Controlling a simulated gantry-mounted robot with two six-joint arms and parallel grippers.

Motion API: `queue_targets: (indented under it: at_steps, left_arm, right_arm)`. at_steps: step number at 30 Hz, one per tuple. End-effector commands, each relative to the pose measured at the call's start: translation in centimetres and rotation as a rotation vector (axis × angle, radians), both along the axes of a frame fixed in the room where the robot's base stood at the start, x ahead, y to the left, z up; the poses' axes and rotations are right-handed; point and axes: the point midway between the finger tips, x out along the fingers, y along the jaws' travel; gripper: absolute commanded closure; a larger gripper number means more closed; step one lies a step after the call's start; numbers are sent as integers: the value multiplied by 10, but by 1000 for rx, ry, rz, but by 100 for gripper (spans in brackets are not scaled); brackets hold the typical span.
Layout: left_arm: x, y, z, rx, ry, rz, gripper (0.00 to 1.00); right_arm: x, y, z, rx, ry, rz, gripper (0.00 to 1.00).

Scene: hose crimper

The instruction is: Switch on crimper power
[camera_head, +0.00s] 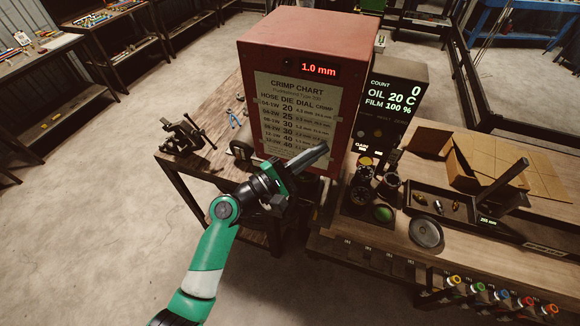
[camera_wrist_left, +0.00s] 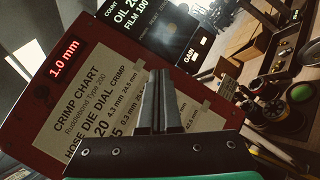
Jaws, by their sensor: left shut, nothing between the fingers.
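The red crimper cabinet (camera_head: 345,50) stands on the wooden workbench. Its red display (camera_head: 319,69) is lit and reads 1.0 mm; it also shows in the left wrist view (camera_wrist_left: 64,58). A crimp chart (camera_head: 290,112) covers much of its front. My left gripper (camera_head: 318,154) is shut and empty in front of the cabinet's lower right front. In the left wrist view its fingers (camera_wrist_left: 158,78) overlap the chart. I cannot make out a power switch; the arm and gripper cover part of the lower front. My right gripper is not in view.
A black panel (camera_head: 395,92) right of the cabinet reads count 0, oil 20 C, film 100 %. Small pots and a round metal dish (camera_head: 426,232) sit on the right bench. An open cardboard box (camera_head: 475,160) stands behind. A vise (camera_head: 187,135) is at left.

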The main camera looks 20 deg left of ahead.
Motion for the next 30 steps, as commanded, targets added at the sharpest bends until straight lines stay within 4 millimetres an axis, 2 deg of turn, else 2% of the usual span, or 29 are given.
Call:
queue_targets:
  at_steps: [3,6,11,30]
  left_arm:
    - [-25,17,-2,1,-1,3,100]
    - [-41,28,-6,1,-1,3,100]
    - [-57,39,-8,1,0,1,100]
    - [-61,38,-5,0,-2,-5,100]
  right_arm:
    - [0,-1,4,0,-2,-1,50]
    - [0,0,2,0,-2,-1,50]
    - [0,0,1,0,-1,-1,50]
    - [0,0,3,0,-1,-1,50]
